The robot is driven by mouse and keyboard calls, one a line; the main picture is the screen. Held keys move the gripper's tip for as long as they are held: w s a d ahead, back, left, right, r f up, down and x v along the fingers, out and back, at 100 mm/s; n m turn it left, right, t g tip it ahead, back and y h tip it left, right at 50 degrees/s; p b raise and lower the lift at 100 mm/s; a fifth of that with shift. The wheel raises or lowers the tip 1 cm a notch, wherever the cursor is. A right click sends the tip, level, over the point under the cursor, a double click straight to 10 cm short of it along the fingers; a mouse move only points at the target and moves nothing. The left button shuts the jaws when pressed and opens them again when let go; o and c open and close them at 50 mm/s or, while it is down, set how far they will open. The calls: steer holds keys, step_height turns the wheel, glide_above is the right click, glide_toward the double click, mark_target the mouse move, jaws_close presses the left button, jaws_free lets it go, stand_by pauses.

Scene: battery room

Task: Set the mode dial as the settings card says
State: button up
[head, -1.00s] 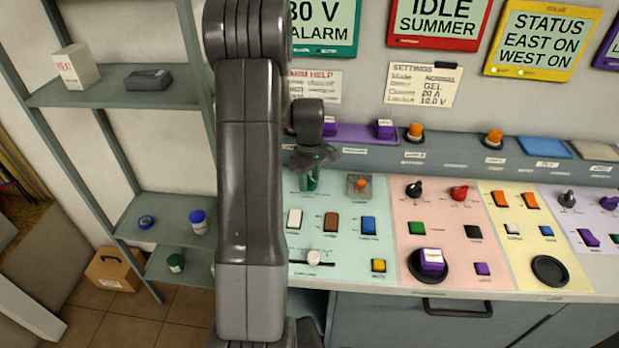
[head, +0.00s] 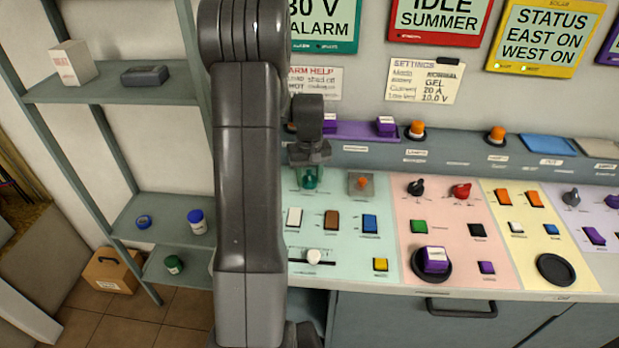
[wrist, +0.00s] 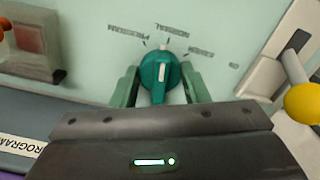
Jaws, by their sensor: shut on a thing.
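The teal mode dial (wrist: 160,78) is on the pale green panel in the wrist view, with a white line on its face. The line points up at the middle of three printed labels, which seems to read NORMAL. My gripper (wrist: 160,85) has its green fingers on both sides of the dial and is shut on it. In the head view my gripper (head: 309,178) is at the panel's back left, partly hiding the dial. The settings card (head: 424,81) on the wall shows Mode NORMAL, GEL, 20 A and 10.0 V.
An orange button on a grey plate (head: 361,184) is right of the dial. White (head: 295,217), brown (head: 331,219) and blue (head: 370,223) switches and a white slider knob (head: 314,256) are in front. In the wrist view a yellow-ended lever (wrist: 302,98) is close on the right.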

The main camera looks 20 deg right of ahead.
mark_target(309, 175)
steer(key=shift+m, duration=0.7)
steer(key=shift+r+m, duration=0.1)
steer(key=shift+m, duration=0.2)
steer(key=o, duration=1)
step_height(309, 175, up, 14)
steer(key=shift+f+b, duration=0.1)
steer(key=shift+b, duration=0.5)
steer(key=shift+f, duration=0.1)
step_height(309, 175, down, 14)
steer(key=shift+r+p, duration=0.1)
steer(key=shift+p, duration=0.35)
